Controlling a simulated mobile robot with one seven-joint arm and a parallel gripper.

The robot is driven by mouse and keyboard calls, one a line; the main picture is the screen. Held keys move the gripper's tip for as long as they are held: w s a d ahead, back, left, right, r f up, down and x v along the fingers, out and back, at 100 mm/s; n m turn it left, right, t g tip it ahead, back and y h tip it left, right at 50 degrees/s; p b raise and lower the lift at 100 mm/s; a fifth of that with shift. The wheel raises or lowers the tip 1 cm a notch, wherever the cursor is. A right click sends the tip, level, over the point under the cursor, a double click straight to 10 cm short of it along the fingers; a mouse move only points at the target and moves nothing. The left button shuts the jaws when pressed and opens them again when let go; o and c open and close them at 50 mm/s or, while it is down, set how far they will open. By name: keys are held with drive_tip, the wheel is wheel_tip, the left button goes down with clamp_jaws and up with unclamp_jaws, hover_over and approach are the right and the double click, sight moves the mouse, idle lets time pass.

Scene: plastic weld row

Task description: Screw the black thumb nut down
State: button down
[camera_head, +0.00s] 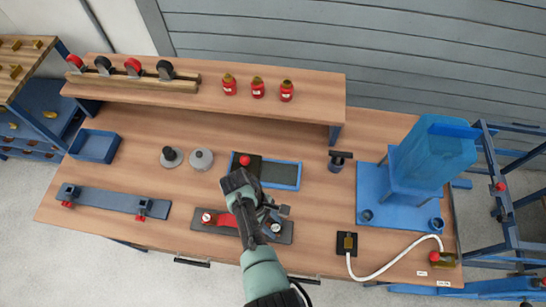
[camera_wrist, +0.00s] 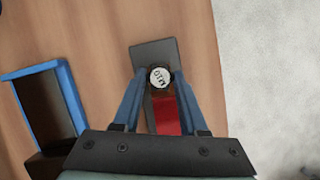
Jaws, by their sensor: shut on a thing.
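In the wrist view the thumb nut (camera_wrist: 160,77) has a round white top marked with what looks like M10 and a dark rim. My gripper (camera_wrist: 161,80) is shut on it, one blue finger on each side. The nut sits over a grey plate (camera_wrist: 150,52), beside a red bar (camera_wrist: 166,116). In the head view my gripper (camera_head: 269,222) is low at the right end of the dark plate (camera_head: 225,229), and the nut's pale top (camera_head: 276,228) shows there. The thread below the nut is hidden.
A blue-edged tray (camera_head: 284,175) lies just behind my gripper. A blue machine (camera_head: 430,160) and a white hose (camera_head: 388,268) are at the right. Bare tabletop lies between the plate and the hose.

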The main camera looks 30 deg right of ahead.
drive_tip(key=m, duration=0.1)
drive_tip(key=m+y+b, duration=0.1)
drive_tip(key=m+g, duration=0.1)
drive_tip(key=m, duration=0.1)
drive_tip(key=shift+d+f, duration=0.2)
drive_tip(key=shift+d, duration=0.05)
drive_tip(key=m, duration=0.1)
drive_tip(key=m+y, duration=0.1)
drive_tip(key=shift+r+m+b, duration=0.2)
drive_tip(key=shift+m+b, duration=0.15)
drive_tip(key=shift+m, duration=0.05)
drive_tip(key=c, duration=0.5)
unclamp_jaws()
